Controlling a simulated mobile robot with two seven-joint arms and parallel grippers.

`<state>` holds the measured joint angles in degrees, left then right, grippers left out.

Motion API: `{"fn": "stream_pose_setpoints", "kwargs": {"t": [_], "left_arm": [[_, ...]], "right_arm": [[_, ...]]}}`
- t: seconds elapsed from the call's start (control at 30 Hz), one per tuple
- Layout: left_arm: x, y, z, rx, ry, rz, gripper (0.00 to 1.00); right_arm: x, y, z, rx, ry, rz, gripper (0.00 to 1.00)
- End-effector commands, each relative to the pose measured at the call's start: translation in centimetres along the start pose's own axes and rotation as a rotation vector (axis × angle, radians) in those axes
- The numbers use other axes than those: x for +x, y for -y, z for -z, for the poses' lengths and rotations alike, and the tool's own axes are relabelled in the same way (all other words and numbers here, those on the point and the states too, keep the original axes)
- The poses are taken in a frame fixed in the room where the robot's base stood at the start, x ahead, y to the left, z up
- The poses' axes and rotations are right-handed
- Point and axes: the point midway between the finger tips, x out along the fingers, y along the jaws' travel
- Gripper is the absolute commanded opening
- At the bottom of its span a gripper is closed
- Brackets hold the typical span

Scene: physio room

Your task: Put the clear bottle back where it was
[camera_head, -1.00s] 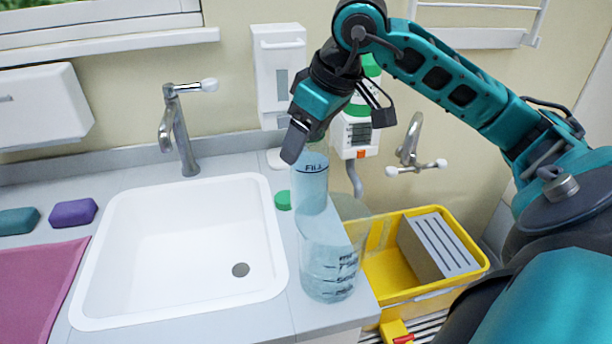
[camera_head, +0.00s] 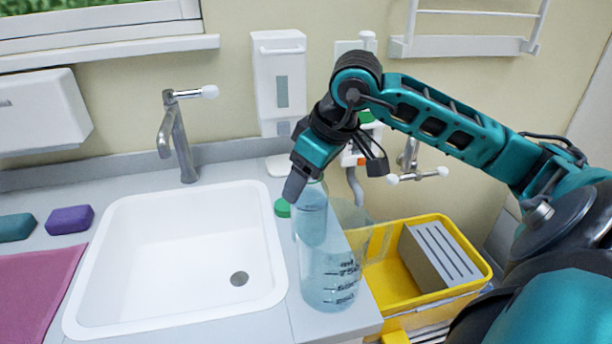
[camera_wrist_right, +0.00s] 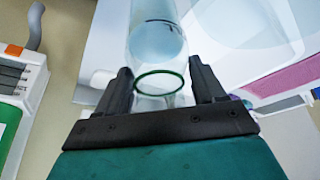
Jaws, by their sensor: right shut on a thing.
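The clear bottle (camera_head: 313,212) holds pale blue liquid. My right gripper (camera_head: 303,188) is shut on its upper end and points down. In the right wrist view the bottle (camera_wrist_right: 157,42) stands between the fingers of that gripper (camera_wrist_right: 162,86), with a green ring around its neck. In the head view the bottle overlaps the clear measuring jug (camera_head: 333,283) at the counter's right end. I cannot tell whether its base touches the counter. A green cap (camera_head: 282,208) lies left of the bottle. My left gripper is not in view.
A white sink (camera_head: 180,255) fills the counter's middle, with a tap (camera_head: 178,140) behind it. A yellow bin (camera_head: 398,290) with a grey slotted block (camera_head: 440,257) is right of the counter. A soap dispenser (camera_head: 280,80) hangs on the wall. Purple (camera_head: 69,219) and teal (camera_head: 16,227) blocks lie left.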

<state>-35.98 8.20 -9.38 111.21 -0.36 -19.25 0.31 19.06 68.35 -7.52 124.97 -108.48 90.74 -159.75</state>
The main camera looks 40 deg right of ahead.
Motion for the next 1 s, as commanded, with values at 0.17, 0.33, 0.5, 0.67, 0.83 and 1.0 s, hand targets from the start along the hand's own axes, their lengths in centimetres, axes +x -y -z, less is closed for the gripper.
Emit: {"fn": "stream_pose_setpoints", "kwargs": {"t": [0.17,0.33,0.5,0.67,0.83,1.0], "left_arm": [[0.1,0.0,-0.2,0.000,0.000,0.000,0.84],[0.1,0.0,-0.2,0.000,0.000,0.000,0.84],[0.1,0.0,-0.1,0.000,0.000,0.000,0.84],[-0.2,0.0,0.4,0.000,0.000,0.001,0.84],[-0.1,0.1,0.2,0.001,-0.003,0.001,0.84],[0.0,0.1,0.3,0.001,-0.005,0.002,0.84]], "right_arm": [[0.1,0.0,-0.1,0.000,0.000,0.000,0.79],[0.1,0.0,-0.1,0.000,0.000,0.000,0.94],[0.1,0.0,-0.1,0.000,0.000,0.000,0.94],[-0.3,0.0,0.1,0.001,0.000,0.001,0.94],[-3.1,-0.1,0.1,-0.001,-0.004,-0.006,0.94],[-7.0,-0.1,0.1,-0.001,-0.004,-0.006,0.94]]}}
